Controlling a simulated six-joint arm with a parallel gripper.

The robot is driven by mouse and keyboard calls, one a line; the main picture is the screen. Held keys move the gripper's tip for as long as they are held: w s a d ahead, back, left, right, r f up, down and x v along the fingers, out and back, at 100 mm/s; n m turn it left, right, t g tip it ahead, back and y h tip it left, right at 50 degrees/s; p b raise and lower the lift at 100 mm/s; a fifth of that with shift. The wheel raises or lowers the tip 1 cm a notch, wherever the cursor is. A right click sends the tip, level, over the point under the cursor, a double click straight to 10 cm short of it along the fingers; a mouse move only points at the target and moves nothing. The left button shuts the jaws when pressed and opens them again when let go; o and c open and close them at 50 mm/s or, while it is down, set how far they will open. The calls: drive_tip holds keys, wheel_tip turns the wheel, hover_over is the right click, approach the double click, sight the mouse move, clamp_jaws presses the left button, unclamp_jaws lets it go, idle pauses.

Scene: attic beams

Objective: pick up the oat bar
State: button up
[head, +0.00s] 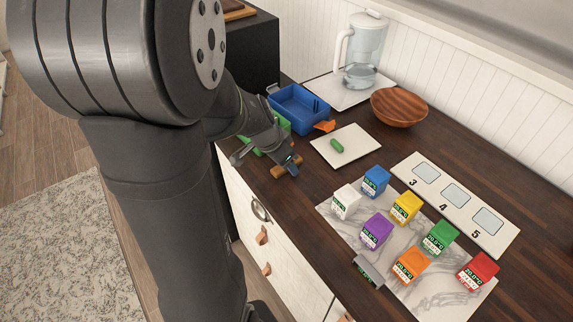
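A small brown bar (279,174), which looks like the oat bar, lies at the near left edge of the dark wooden counter. My gripper (289,164) is right at it, with a dark finger crossing in front of the bar's middle. Both ends of the bar show on either side of that finger. The far finger is hidden, so I cannot tell whether the fingers are closed on the bar or just around it. I also cannot tell whether the bar touches the counter.
A blue bin (299,104) and a green container (283,123) stand behind my gripper. A white board (362,143) holds a green piece (337,146). A wooden bowl (399,107), pitcher (363,50), numbered panel (455,205) and several coloured cubes on a marble slab (333,213) lie rightward.

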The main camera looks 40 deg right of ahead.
drive_tip(key=shift+f, duration=0.15)
idle(0.3)
drive_tip(key=c, duration=1.1)
